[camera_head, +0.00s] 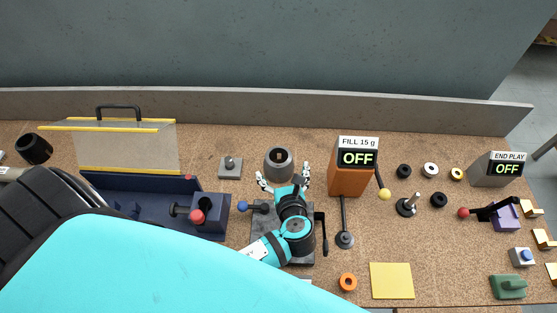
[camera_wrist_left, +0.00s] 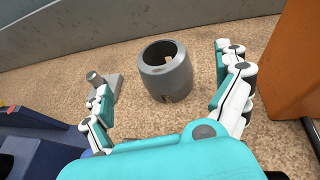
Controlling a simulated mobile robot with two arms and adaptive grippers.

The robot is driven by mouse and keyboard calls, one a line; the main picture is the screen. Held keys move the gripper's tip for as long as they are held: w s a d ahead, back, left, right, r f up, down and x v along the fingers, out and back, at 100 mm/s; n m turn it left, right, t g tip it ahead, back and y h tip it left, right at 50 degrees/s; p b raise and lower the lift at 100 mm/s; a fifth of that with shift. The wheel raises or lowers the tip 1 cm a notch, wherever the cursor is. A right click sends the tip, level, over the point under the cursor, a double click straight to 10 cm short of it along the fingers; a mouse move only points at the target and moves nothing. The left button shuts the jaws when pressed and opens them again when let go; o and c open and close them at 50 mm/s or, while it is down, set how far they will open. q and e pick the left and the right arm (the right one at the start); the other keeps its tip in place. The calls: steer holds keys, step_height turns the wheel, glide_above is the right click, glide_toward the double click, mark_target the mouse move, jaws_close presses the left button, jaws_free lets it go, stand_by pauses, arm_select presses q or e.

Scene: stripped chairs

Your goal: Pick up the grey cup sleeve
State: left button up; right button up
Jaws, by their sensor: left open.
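The grey cup sleeve (camera_head: 279,165) is a hollow round ring standing upright on the cork-coloured table in front of the back wall. In the left wrist view the sleeve (camera_wrist_left: 166,71) shows its open top and a small notch low on its near side. My left gripper (camera_head: 284,180) is open, its white and teal fingers spread at the near side of the sleeve. In the left wrist view the left gripper (camera_wrist_left: 165,90) has one finger to each side of the sleeve, apart from it. My right gripper is not in view.
An orange box (camera_head: 350,180) marked FILL 15 g stands close right of the sleeve. A small grey block with a peg (camera_head: 230,167) is to its left. A navy fixture (camera_head: 150,205) with a clear yellow-edged lid is further left. The grey ledge (camera_head: 270,115) runs behind.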

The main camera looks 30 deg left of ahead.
mark_target(281, 167)
arm_select(q)
steer(key=x, duration=0.3)
steer(key=shift+w+a+f, duration=0.15)
steer(key=shift+w, duration=0.1)
steer(key=shift+w+a, duration=0.1)
steer(key=shift+w, duration=0.05)
steer(key=shift+w+a+f+p, duration=0.15)
steer(key=shift+w+f+p, duration=0.1)
steer(key=shift+p, duration=0.1)
steer(key=x, duration=0.3)
steer(key=shift+w+a+f+p, duration=0.15)
steer(key=shift+w+f+p, duration=0.05)
steer(key=shift+f+p, duration=0.15)
steer(key=shift+w+a+f, duration=0.1)
steer(key=shift+w+a, duration=0.05)
steer(key=shift+w, duration=0.1)
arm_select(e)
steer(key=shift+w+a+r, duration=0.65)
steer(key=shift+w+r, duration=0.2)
arm_select(q)
steer(key=shift+s, duration=0.1)
steer(key=shift+c, duration=0.3)
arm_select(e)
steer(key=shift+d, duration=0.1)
arm_select(q)
steer(key=shift+c, duration=1.1)
steer(key=c, duration=0.7)
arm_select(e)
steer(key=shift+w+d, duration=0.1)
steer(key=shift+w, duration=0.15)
